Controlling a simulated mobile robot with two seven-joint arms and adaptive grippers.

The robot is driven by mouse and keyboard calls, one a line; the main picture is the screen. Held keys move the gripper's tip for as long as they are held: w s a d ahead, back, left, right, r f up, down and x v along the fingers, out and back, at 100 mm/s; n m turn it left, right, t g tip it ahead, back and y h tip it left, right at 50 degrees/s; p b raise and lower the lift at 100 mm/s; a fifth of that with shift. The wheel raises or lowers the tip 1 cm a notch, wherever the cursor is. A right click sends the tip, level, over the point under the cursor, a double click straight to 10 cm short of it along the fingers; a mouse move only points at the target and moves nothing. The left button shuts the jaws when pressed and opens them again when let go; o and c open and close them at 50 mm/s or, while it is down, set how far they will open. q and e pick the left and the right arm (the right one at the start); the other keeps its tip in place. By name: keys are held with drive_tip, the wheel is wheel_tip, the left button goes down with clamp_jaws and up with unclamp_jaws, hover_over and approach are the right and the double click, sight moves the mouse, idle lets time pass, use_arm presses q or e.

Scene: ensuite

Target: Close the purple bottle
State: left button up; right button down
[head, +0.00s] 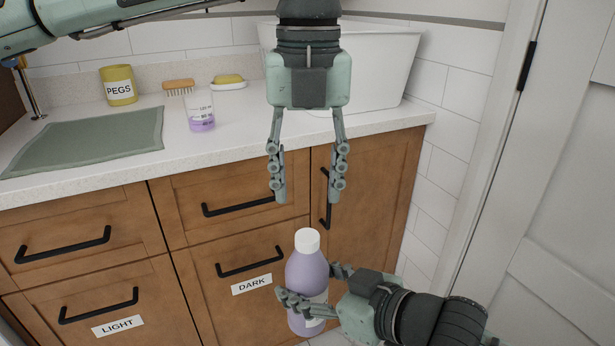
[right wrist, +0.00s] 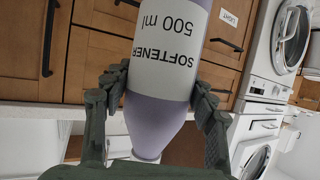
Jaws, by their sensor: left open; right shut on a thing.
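The purple bottle (head: 307,272) stands upright in the air in front of the drawers. A white cap (head: 307,240) sits on its top; I cannot tell how tightly. My right gripper (head: 313,284) is shut around the bottle's upper body from the right. My left gripper (head: 308,190) is open and empty, pointing down above the cap, with a gap between fingertips and cap.
The counter (head: 240,135) behind holds a measuring cup (head: 201,120) with purple liquid, a yellow pegs pot (head: 119,86), a brush (head: 179,86), a soap dish (head: 229,84), a green mat (head: 85,140) and a white basin (head: 385,75). A door (head: 560,180) stands at right.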

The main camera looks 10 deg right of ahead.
sight(307, 235)
use_arm(q)
drive_tip(key=shift+f, duration=0.1)
idle(0.3)
drive_tip(key=shift+f, duration=3.9)
drive_tip(key=shift+c, duration=0.3)
